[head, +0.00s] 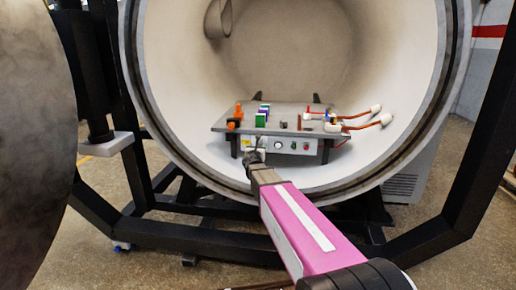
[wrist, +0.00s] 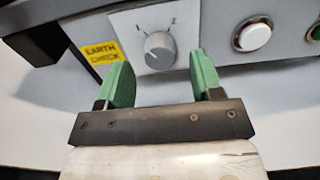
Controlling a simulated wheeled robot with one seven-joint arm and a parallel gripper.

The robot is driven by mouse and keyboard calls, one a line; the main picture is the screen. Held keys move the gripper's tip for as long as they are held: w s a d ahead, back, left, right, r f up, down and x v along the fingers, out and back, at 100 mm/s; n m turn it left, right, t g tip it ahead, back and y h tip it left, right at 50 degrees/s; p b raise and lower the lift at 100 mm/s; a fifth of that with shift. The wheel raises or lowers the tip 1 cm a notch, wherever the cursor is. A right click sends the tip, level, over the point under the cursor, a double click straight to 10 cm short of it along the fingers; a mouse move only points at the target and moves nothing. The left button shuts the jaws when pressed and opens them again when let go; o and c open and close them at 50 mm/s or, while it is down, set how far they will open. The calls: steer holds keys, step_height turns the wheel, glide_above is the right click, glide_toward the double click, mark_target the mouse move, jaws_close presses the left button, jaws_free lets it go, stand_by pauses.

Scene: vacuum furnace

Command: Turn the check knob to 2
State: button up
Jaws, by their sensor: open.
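The check knob (wrist: 160,47) is a round grey knob on a light panel in the wrist view, with marks 1 and 2 above it. A yellow EARTH CHECK label (wrist: 102,52) is to its left. Which mark the knob points to is not clear. My gripper (wrist: 160,75) is open, its two green fingers spread to the left and right just below the knob, with nothing between them. In the head view my gripper (head: 254,157) is at the front left of the panel (head: 266,143) and seems to hide the knob.
A white button (wrist: 253,36) and a green button (wrist: 314,33) are right of the knob. The panel is under a grey table (head: 285,122) inside the round furnace chamber (head: 380,150). Colored parts and copper leads (head: 365,118) are on top. The chamber rim (head: 345,190) curves below my arm.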

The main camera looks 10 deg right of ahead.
steer(key=shift+x, duration=0.9)
steer(key=c, duration=0.9)
